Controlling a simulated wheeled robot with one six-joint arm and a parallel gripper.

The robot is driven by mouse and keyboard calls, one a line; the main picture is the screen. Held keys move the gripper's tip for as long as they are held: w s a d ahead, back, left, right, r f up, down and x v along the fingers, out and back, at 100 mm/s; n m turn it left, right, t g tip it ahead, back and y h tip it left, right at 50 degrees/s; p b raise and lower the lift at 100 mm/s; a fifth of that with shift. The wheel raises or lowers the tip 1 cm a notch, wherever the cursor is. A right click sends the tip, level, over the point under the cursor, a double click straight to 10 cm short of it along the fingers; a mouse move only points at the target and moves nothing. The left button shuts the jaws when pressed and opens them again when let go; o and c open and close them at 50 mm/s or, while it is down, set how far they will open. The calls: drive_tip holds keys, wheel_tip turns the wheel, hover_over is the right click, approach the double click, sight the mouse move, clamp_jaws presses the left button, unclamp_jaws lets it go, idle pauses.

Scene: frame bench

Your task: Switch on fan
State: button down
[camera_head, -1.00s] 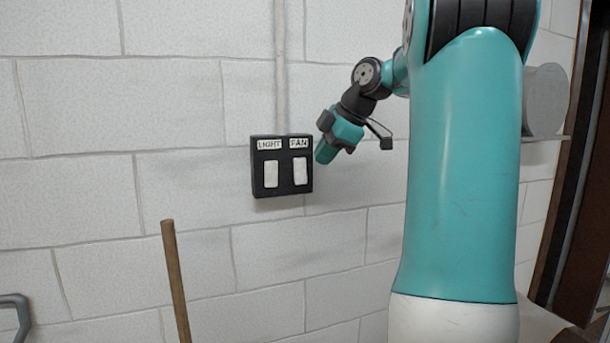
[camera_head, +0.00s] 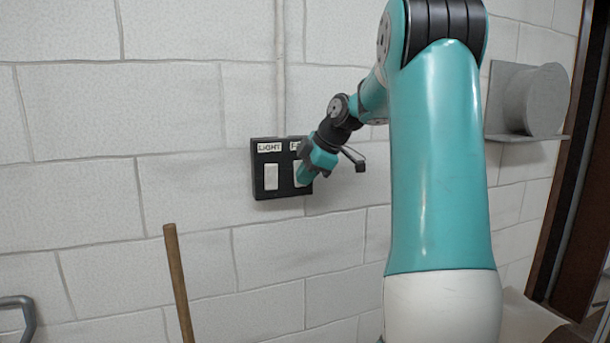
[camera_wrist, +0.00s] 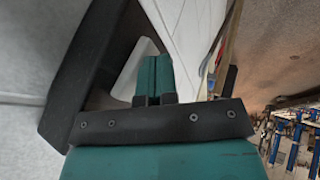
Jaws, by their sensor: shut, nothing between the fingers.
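A black switch box (camera_head: 283,193) is fixed to the white block wall, with a LIGHT rocker (camera_head: 271,177) on the left and a FAN rocker (camera_head: 297,172) on the right. My gripper (camera_head: 303,181) is shut and empty, its tip in front of the FAN rocker and covering most of it and its label. In the wrist view the closed teal fingers (camera_wrist: 153,70) reach toward the white rocker (camera_wrist: 128,75) on the dark switch box (camera_wrist: 85,65). I cannot tell whether the fingertips touch the rocker.
A conduit (camera_head: 280,70) runs up the wall above the box. A wooden handle (camera_head: 178,285) stands below left, and a grey metal handle (camera_head: 20,310) is at the lower left. A grey cylinder (camera_head: 545,100) sits on a bracket at the right.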

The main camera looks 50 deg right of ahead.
drive_tip(key=shift+w+d+f+t+b, duration=0.15)
drive_tip(key=shift+f+t+b, duration=0.25)
drive_tip(key=shift+b, duration=0.8)
drive_tip(key=shift+r, duration=0.3)
drive_tip(key=shift+r+p, duration=0.1)
drive_tip(key=shift+p, duration=0.2)
drive_tip(key=shift+r+p, duration=0.45)
drive_tip(key=shift+r, duration=0.4)
